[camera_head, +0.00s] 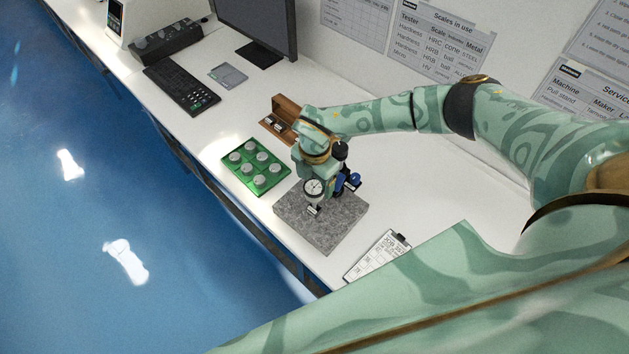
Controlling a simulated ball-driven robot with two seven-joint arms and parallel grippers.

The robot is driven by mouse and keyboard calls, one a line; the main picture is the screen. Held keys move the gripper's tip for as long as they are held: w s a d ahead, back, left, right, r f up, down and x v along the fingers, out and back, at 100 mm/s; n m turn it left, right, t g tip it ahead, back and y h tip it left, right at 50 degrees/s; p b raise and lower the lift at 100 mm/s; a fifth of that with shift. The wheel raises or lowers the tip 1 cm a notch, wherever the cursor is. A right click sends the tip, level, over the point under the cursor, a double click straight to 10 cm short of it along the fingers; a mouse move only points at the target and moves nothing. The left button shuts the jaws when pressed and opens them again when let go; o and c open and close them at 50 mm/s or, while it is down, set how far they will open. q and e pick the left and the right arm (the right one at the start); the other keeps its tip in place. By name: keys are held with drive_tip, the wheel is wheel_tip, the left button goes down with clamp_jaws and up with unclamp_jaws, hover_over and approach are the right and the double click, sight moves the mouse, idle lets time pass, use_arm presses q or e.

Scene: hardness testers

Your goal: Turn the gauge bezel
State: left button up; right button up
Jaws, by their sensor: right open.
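The dial gauge (314,187), with a white round face and a bezel around it, faces up over a speckled grey stone plate (335,232) on the white bench. A small pale part shows just below the dial. My right gripper (321,174) reaches down to the gauge from above and behind, with its jaws open close to the bezel. The gripper's body hides the far side of the gauge, so I cannot tell if a finger touches it. Dark and blue stand parts (352,181) show to the right. My left gripper is out of view.
A green tray (229,172) with several grey discs lies left of the stone plate. Behind are an open wooden case (286,108), a keyboard (181,88), a grey pad (228,75) and a monitor. A clipboard (378,256) lies near the front edge.

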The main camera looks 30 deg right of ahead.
drive_tip(key=shift+w+a+f, duration=0.1)
drive_tip(key=shift+f, duration=0.45)
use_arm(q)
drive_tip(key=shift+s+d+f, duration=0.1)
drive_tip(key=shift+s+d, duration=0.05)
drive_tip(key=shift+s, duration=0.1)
use_arm(e)
drive_tip(key=shift+c, duration=0.3)
drive_tip(key=c, duration=0.9)
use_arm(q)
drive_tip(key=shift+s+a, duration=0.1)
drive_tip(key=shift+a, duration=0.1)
use_arm(e)
drive_tip(key=n+p, duration=0.1)
drive_tip(key=n, duration=0.3)
drive_tip(key=shift+r, duration=0.1)
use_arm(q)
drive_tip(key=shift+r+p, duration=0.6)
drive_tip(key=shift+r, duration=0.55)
use_arm(e)
drive_tip(key=shift+n, duration=2.5)
